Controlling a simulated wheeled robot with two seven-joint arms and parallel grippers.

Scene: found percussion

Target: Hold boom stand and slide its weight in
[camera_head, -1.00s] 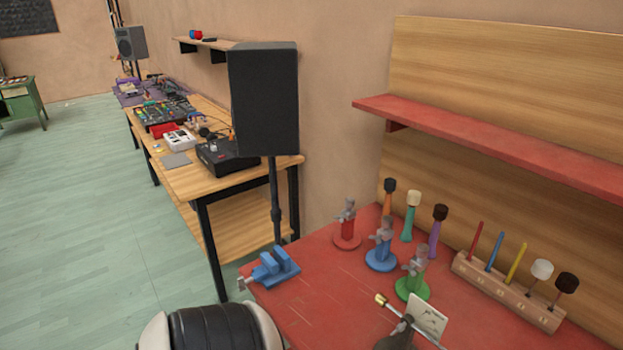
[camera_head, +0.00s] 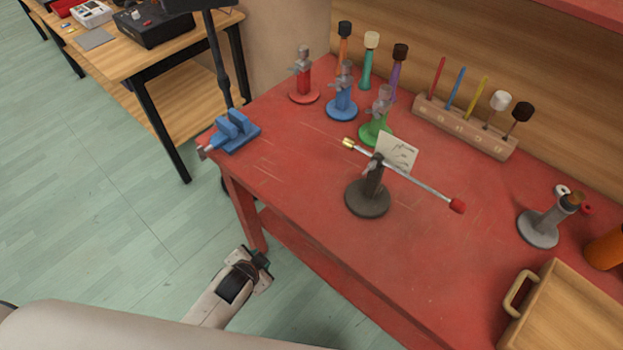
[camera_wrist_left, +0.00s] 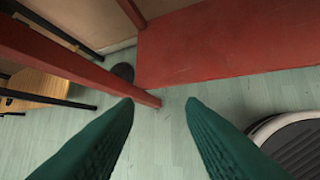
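The boom stand (camera_head: 368,196) stands upright on the red table, with a dark round base and a short dark post. Its thin silver boom (camera_head: 420,187) slants across the post top. A brass weight (camera_head: 349,143) is on the boom's left end and a red tip (camera_head: 457,206) on its right end. A pale card (camera_head: 397,153) is at the post top. My left gripper (camera_head: 262,262) is beside the table's front edge, below the tabletop and away from the stand. Its two green fingers (camera_wrist_left: 160,110) are apart with nothing between them. My right gripper is not in view.
A blue vise (camera_head: 235,131) sits at the table's left corner. Red, blue and green clamp stands (camera_head: 376,128) and a mallet rack (camera_head: 465,127) stand behind. A grey stand (camera_head: 541,226) and wooden crate (camera_head: 565,310) are right. The red tabletop (camera_head: 300,185) is clear left of the boom stand.

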